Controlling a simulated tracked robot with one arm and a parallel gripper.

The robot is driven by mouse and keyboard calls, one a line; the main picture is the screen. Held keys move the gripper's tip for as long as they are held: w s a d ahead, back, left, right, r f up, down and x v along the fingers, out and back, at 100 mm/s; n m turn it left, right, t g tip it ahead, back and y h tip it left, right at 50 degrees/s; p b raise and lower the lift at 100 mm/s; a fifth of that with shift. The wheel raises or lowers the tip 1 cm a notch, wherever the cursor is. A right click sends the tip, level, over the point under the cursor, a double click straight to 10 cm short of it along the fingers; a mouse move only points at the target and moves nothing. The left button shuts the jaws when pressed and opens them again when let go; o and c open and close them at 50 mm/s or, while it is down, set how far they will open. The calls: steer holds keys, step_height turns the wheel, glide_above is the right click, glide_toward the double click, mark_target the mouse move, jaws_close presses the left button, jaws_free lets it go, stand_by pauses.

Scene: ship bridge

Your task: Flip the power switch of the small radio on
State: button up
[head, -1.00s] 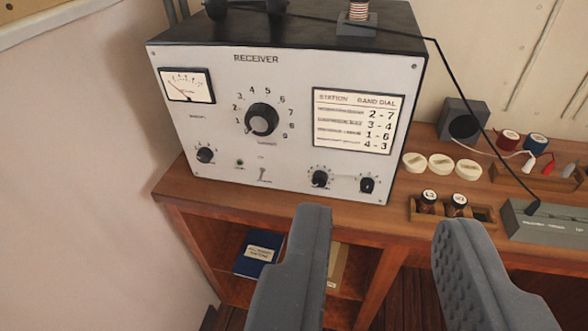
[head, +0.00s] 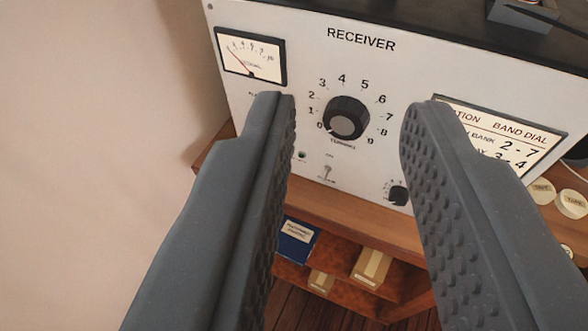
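The radio (head: 385,65), a white-fronted box marked RECEIVER, stands on a wooden desk in the head view. Its small toggle switch (head: 327,173) is low on the front panel, below the large black tuning knob (head: 345,119). A small dark green lamp (head: 302,155) is just left of the switch. My gripper (head: 346,100) is open and empty in front of the panel. In the picture its fingers stand either side of the knob and switch. The left finger hides the panel's lower left part; the right finger covers part of the station card.
A signal meter (head: 250,56) is at the panel's upper left and a small knob (head: 398,194) at lower right. Round cream discs (head: 571,203) lie on the desk (head: 365,223) to the right. A shelf below holds a blue book (head: 297,243) and boxes (head: 370,268). A plain wall is close on the left.

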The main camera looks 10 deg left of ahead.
steer(key=shift+d, duration=0.2)
steer(key=w+a+f+y+b, duration=0.1)
steer(key=w+a+f+b, duration=0.1)
steer(key=w+a+f, duration=0.3)
steer(key=w+a+f+b, duration=0.2)
steer(key=w+f, duration=0.2)
steer(key=f, duration=0.3)
steer(key=m+t+h+b, duration=0.4)
steer(key=t+h+b, duration=0.3)
steer(key=b, duration=0.4)
glide_toward(326, 174)
steer(key=shift+g+h, duration=0.6)
steer(key=p+x, duration=0.1)
steer(key=x, duration=0.1)
steer(key=p+x, duration=0.4)
steer(key=shift+w+a+r, duration=0.2)
steer(key=shift+a+r, duration=0.05)
steer(key=shift+w+d+r+p, duration=0.1)
steer(key=shift+w+p, duration=0.25)
steer(key=shift+w, duration=0.15)
